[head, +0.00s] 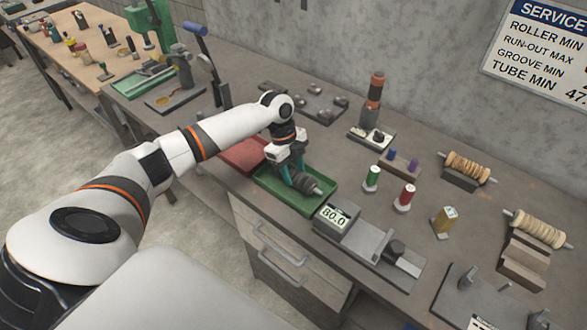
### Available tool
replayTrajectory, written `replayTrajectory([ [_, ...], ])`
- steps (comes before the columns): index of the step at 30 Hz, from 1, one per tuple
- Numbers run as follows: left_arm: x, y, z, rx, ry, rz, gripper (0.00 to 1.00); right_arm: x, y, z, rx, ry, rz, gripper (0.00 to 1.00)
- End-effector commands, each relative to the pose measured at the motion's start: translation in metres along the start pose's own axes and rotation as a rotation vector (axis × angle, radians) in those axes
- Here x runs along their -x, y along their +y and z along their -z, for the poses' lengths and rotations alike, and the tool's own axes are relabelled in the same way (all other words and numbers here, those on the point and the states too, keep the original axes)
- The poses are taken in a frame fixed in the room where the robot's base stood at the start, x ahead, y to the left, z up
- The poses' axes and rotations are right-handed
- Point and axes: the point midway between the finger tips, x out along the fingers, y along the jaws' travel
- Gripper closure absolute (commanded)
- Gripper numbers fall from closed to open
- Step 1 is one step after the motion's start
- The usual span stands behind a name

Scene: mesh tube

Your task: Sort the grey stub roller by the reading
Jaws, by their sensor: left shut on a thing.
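My left gripper (290,172) is shut on the grey stub roller (307,184), a dark ribbed cylinder with a pale shaft end. It holds the roller low over the green tray (311,207); I cannot tell whether the roller touches the tray floor. The red tray (240,157) lies to the left, partly behind my arm. The gauge display (334,215) reads 80.0, and its measuring bed (367,242) is empty. The wall sign (540,50) lists service limits, with the roller figure cut off at the frame edge. My right gripper is not in view.
Wound rollers on stands (524,262) are farther right. A stacked orange-brown post (374,92) stands behind. Drawers (275,250) are below the bench edge.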

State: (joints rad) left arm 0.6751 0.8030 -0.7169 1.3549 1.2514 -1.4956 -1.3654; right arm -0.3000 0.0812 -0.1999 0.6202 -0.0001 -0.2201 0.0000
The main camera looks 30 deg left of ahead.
Motion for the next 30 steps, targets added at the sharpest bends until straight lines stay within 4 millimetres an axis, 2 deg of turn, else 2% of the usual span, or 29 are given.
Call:
replayTrajectory([
  [23,-0.0086,0.0004,0.0024,0.0,0.0,-0.001,0.89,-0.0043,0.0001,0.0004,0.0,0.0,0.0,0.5],
  [24,-0.0082,0.0004,0.0023,0.0,0.0,-0.001,0.51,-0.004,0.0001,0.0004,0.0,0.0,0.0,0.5],
  [28,-0.0083,0.0003,0.0023,0.0,0.0,-0.001,0.31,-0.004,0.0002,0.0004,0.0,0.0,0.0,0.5],
  [30,-0.0084,0.0002,0.0024,0.0,0.0,-0.001,0.31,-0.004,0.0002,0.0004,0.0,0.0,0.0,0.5],
])
